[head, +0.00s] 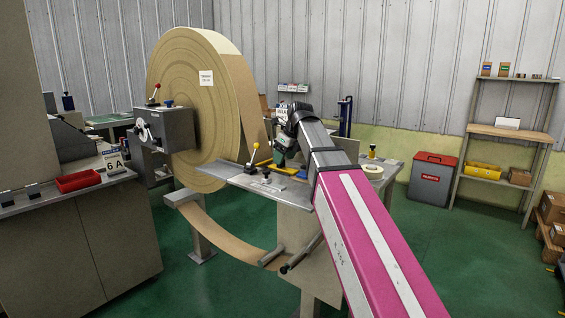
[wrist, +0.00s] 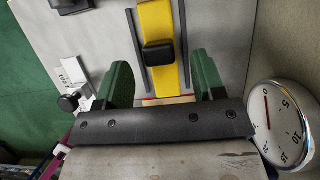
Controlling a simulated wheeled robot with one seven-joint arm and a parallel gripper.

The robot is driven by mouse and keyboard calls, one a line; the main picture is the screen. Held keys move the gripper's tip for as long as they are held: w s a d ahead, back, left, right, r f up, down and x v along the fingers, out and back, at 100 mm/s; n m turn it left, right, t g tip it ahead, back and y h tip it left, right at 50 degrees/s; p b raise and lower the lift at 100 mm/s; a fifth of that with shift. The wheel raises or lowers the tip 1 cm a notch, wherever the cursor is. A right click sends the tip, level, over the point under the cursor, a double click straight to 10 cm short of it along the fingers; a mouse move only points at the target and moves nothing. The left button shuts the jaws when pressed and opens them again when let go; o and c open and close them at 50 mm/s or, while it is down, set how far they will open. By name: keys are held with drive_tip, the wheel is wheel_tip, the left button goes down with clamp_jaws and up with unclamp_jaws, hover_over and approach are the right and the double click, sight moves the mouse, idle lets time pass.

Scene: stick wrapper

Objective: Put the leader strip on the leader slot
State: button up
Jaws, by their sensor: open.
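A yellow strip (wrist: 157,20) with a black block (wrist: 159,53) on it lies on a grey plate between two thin dark rails in the wrist view; it looks like the leader strip. I cannot tell for sure which part is the leader slot. A tan edge with a red line (wrist: 168,101) shows at the strip's near end. My gripper (wrist: 162,78) is open, its green fingers apart on either side of the strip and block, with nothing held. In the head view a bit of yellow (head: 298,174) shows at the grey table, and my arm partly hides the area.
A round dial (wrist: 282,112) stands right of my gripper. A black knob (wrist: 70,102) and a white label are at left. In the head view a large tan roll (head: 185,110) stands behind the table (head: 225,176), its web (head: 222,233) looping below.

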drive_tip(key=v, duration=0.9)
drive_tip(key=shift+r, duration=0.3)
idle(0.7)
